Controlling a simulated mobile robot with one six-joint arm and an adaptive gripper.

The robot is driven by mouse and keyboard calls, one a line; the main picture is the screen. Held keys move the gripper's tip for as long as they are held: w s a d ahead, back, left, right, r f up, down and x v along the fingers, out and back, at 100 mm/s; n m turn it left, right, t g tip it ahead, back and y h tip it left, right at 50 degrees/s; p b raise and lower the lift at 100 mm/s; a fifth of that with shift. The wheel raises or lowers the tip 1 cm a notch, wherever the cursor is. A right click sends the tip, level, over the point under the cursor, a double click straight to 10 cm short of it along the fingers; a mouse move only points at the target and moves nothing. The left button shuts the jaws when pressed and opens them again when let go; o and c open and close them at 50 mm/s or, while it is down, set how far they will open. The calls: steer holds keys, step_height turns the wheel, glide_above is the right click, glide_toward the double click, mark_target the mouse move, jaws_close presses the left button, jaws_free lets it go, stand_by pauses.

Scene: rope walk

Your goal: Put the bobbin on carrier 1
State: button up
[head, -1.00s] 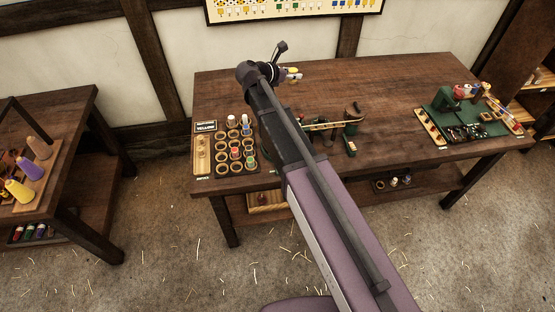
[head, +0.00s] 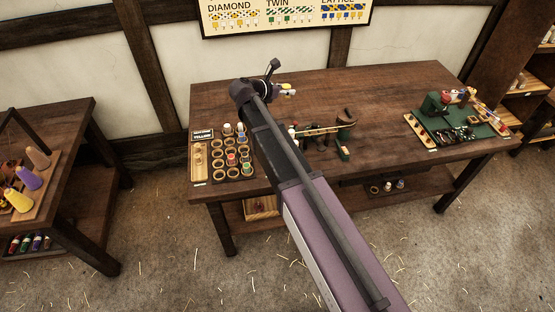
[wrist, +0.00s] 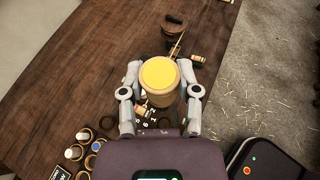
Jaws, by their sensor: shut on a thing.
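My gripper (wrist: 160,70) is shut on the bobbin (wrist: 158,76), which has a bright yellow top and a tan rim, seen from above. Below the bobbin in the wrist view is a dark part with white marks (wrist: 150,115), mostly hidden by the bobbin and gripper. I cannot tell which carrier is carrier 1. A braiding stand (head: 345,122) with a wooden bar stands right of my arm, which hides the area beside it.
The middle back of the table (head: 390,90) is clear.

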steer(key=shift+s+a, duration=0.15)
steer(key=s+a+f+b, duration=0.1)
steer(key=s+f+b, duration=0.4)
steer(key=f+b, duration=0.4)
steer(key=s+a+f+n+y+b, duration=0.1)
steer(key=s+a+f+b, duration=0.1)
steer(key=s+f+b, duration=0.3)
steer(key=s+a+f+t+b, duration=0.1)
steer(key=s+f+b, duration=0.4)
steer(key=f+b, duration=0.7)
steer(key=shift+s+a+f+b, duration=0.15)
steer(key=shift+a+f+b, duration=0.2)
steer(key=shift+b, duration=0.05)
steer(key=w+d, duration=0.1)
steer(key=w, duration=0.3)
steer(key=w+d+f+b, duration=0.1)
steer(key=w, duration=0.4)
steer(key=w+d, duration=0.2)
steer(key=w, duration=0.3)
steer(key=shift+f, duration=0.2)
steer(key=shift+w, duration=0.1)
steer(key=shift+w+d, duration=0.15)
steer(key=shift+w, duration=0.3)
steer(key=shift+w+f+b, duration=0.2)
steer(key=shift+f+b, duration=0.15)
steer(key=shift+b, duration=0.2)
step_height(320, 180, down, 3)
steer(key=b, duration=0.3)
